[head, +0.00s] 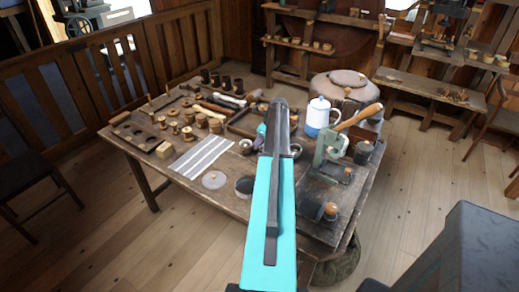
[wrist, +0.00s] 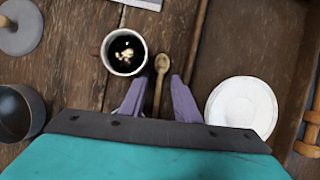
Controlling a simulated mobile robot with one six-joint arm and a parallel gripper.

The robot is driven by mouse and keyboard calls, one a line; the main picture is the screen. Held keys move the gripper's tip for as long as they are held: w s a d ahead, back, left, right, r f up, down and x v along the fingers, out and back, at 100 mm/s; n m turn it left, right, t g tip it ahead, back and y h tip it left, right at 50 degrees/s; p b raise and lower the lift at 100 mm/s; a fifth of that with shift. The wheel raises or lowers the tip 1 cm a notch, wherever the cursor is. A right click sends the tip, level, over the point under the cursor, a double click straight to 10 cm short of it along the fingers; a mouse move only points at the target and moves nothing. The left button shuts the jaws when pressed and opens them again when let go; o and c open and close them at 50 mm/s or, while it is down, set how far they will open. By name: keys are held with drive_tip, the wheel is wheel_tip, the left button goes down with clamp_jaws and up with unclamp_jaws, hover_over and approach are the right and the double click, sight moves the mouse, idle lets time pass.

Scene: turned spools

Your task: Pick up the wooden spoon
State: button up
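The wooden spoon (wrist: 162,65) lies in the middle of the wrist view, its small round bowl pointing away from my gripper. Its handle runs back between my two purple fingers and passes out of sight at the dark gripper body. My gripper (wrist: 157,88) is open, with one finger on each side of the spoon and a visible gap to both. Whether the fingers are level with the handle or above it, I cannot tell. In the head view my arm covers this part of the table, and I cannot make out the spoon.
A cup of dark liquid (wrist: 125,52) stands close left of the spoon. A white bowl (wrist: 243,106) is right, beside a wooden tray (wrist: 198,42). A dark bowl (wrist: 18,112) is at left. On the workbench (head: 228,203) stand a white-and-blue pot (head: 319,116) and several spools (head: 187,133).

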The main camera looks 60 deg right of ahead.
idle(0.5)
clamp_jaws()
idle(0.3)
wheel_tip(320, 180, up, 10)
drive_tip(key=b, duration=0.2)
idle(0.6)
idle(0.4)
